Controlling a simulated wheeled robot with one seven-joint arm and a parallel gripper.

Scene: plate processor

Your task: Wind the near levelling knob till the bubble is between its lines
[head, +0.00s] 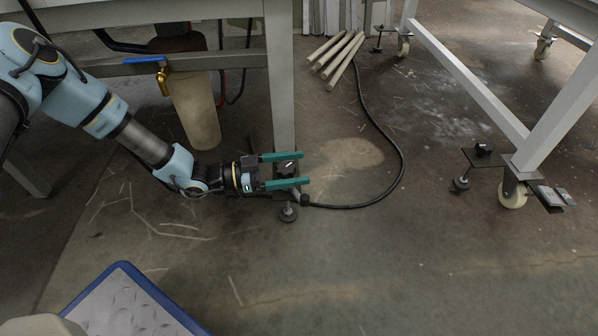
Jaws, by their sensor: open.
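A dark levelling knob (288,166) with a white mark sits low at the foot of the pale machine leg (281,80). A round levelling foot (288,213) rests on the floor just below it. My gripper (304,169) is open, with its two green fingers level and pointing right. In the head view the fingers lie on the far and near sides of the knob; I cannot tell whether they touch it. No bubble or level lines can be made out.
A black cable (398,165) loops over the floor right of the leg. Several pale rods (337,58) lie behind. A blue-edged platform (130,305) stands in front; open floor lies between.

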